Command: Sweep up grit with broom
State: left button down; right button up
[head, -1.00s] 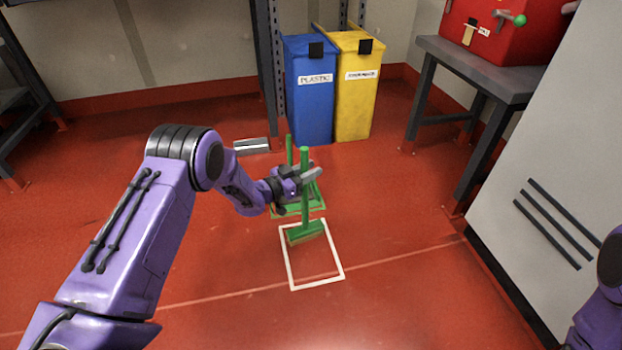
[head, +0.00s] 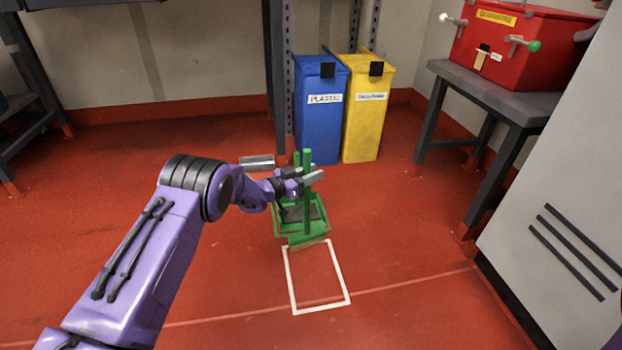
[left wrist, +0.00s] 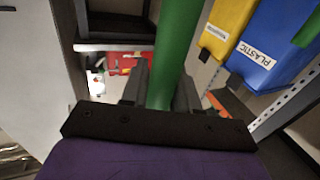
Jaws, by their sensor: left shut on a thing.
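My left gripper (head: 305,180) is shut on the upright green handle of the broom (head: 307,205). The handle also runs between the fingers in the left wrist view (left wrist: 176,60). The broom head (head: 306,242) is low, at the front edge of the green dustpan (head: 287,222) and just beyond the white floor outline (head: 318,306). The dustpan is partly hidden behind the broom and gripper; its own handle rises beside the broom's. I cannot make out any grit. My right gripper does not show.
A blue plastic bin (head: 318,125) and a yellow bin (head: 366,120) stand behind the dustpan. A small grey object (head: 257,162) lies left of them. A grey table (head: 500,100) with a red box (head: 520,45) and a pale cabinet (head: 560,200) are at right. Open red floor surrounds the outline.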

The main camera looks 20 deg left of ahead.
aim_at(306, 153)
pick_arm(q)
jog(key=shift+f, duration=0.8)
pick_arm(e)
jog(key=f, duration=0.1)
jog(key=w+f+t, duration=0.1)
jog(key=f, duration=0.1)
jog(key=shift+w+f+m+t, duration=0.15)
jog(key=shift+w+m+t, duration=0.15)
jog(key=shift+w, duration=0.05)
pick_arm(q)
jog(key=r+p, duration=0.3)
jog(key=shift+d+r, duration=0.2)
jog(key=shift+f, duration=0.1)
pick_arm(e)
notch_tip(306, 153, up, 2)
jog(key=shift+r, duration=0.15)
pick_arm(q)
notch_tip(306, 153, up, 7)
jog(key=p, duration=0.5)
jog(key=shift+d+f+p, duration=0.15)
jog(key=shift+p, duration=0.15)
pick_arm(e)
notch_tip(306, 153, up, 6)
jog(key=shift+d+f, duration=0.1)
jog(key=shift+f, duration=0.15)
